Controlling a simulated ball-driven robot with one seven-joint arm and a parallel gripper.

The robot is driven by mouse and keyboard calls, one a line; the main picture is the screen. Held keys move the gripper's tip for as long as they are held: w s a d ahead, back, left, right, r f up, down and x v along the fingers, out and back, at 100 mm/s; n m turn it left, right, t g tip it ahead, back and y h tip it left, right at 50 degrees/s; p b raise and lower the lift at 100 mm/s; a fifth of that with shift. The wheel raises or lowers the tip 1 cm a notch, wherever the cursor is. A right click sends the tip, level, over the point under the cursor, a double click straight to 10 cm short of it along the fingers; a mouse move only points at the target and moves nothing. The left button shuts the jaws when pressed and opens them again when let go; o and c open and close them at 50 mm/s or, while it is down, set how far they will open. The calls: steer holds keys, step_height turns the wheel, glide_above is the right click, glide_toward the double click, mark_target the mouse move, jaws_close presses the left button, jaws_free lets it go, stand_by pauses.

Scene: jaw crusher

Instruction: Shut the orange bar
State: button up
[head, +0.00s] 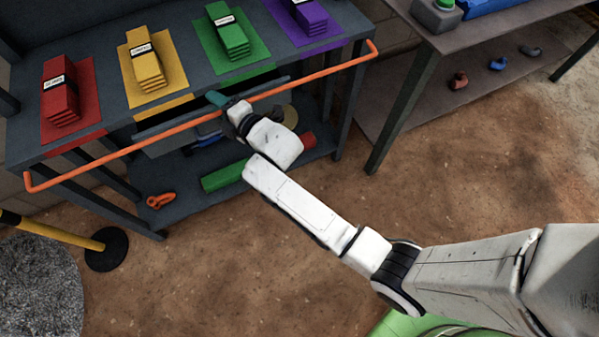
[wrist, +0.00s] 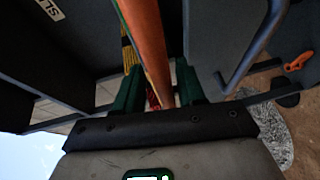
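The long orange bar (head: 120,152) runs across the front of the dark workbench, with a bent end at each side. It stands out a little in front of the bench's top edge. My gripper (head: 216,98) is at the middle of the bar, its teal fingertips over the bench side. In the wrist view, the orange bar (wrist: 147,45) runs lengthwise between the two green fingers of my gripper (wrist: 158,85). The fingers are apart, with a narrow gap beside the bar, so I see no firm grip. Part of the bar is hidden behind my wrist in the head view.
Red (head: 62,95), yellow (head: 147,62), green (head: 228,32) and purple (head: 306,14) stacks sit on matching mats on the workbench (head: 105,78). Another table stands right. A yellow-black post (head: 50,230) lies left.

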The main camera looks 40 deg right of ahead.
steer(key=shift+f+t+b, duration=0.55)
steer(key=shift+t+b, duration=0.15)
steer(key=shift+b, duration=2)
